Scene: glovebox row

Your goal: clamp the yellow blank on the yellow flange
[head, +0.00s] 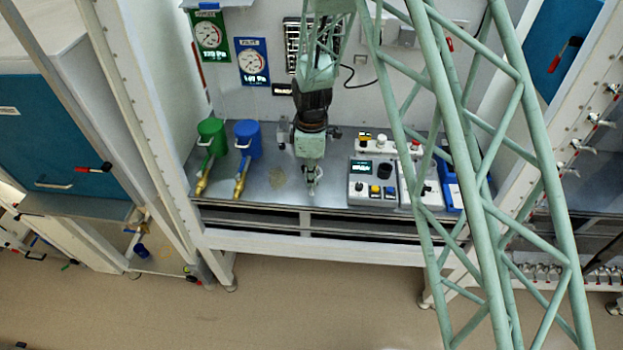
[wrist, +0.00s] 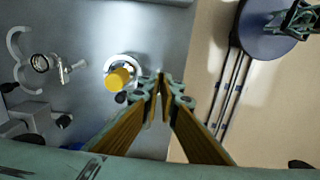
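In the wrist view a short yellow cylinder (wrist: 118,78) sits over a round silver ring (wrist: 124,66) on the grey bench. I cannot tell whether this is the yellow blank or part of the yellow flange. My gripper (wrist: 161,84) is just right of it, with its fingertips close together and nothing visible between them. A C-shaped open clamp (wrist: 17,45) and a small metal ring fitting with a screw (wrist: 40,63) lie to the left. In the head view my gripper (head: 311,186) hangs low over the bench; the yellow piece cannot be made out there.
The bench (head: 270,190) carries a green canister (head: 211,132) and a blue canister (head: 248,138) at left, and a button box (head: 372,184) at right. In the wrist view the bench edge lies right of my gripper, with a dark round object (wrist: 262,38) beyond.

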